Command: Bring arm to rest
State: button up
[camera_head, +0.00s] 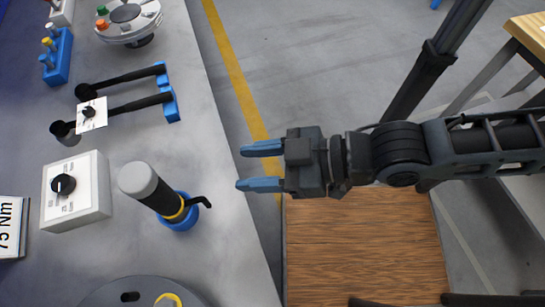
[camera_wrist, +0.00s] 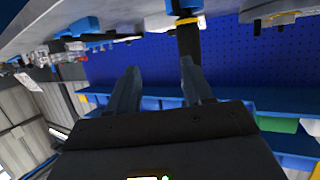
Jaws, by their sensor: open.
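My gripper (camera_head: 261,166) is at the end of my arm, which reaches in from the right in the head view. Its two blue fingers point left toward the grey workbench (camera_head: 215,170) and stop beside its edge. The fingers are apart with nothing between them. In the wrist view my gripper (camera_wrist: 163,85) also shows spread fingers, with a dark upright tool behind them that looks apart from them. A black tool with a grey cap (camera_head: 150,187) stands in a blue holder on the bench, left of the fingers and not touching them.
On the bench are a control box with a knob (camera_head: 88,211), a blue rack with two black tools (camera_head: 167,90), a round flanged part (camera_head: 130,18) and a grey disc at the front. A brown wooden surface (camera_head: 365,245) lies below my arm.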

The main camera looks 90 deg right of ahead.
jog(key=shift+n+t+y, duration=0.3)
jog(key=shift+t+y, duration=0.2)
jog(key=s+r, duration=0.1)
jog(key=s+a+r, duration=0.1)
jog(key=r, duration=0.1)
jog(key=shift+s, duration=0.3)
dwell(0.5)
